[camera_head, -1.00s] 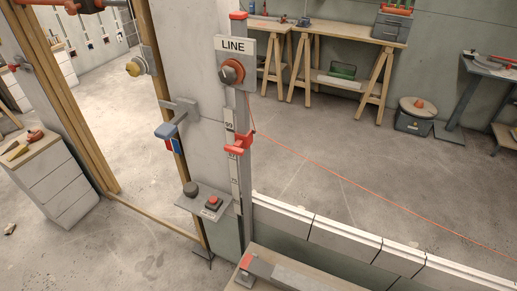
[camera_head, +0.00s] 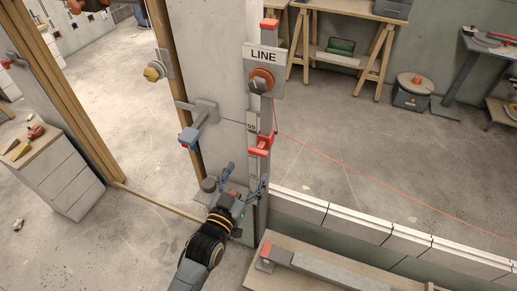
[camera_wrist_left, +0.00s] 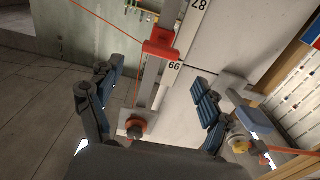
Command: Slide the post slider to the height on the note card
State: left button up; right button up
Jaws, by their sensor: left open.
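The red post slider (camera_head: 260,145) sits on the upright grey post (camera_head: 266,108), below the LINE plate (camera_head: 264,54). It also shows in the left wrist view (camera_wrist_left: 161,47), between and beyond the fingers. A white number strip (camera_head: 251,123) runs beside the post; its marks are small and partly hidden. My left gripper (camera_head: 246,172) is open and empty, just below the slider and in front of the post. Its spread fingers also show in the left wrist view (camera_wrist_left: 157,75). I cannot make out a note card. My right gripper is out of view.
A bracket with a blue-and-red end (camera_head: 190,137) sticks out left of the post. An orange knob (camera_head: 262,80) is on the LINE plate. A low block wall (camera_head: 357,224) runs to the right.

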aim_at(257, 154)
pick_arm(q)
jog(key=p+x, duration=0.1)
jog(key=x, duration=0.7)
jog(key=shift+w+d, duration=0.2)
jog(key=shift+w, duration=0.3)
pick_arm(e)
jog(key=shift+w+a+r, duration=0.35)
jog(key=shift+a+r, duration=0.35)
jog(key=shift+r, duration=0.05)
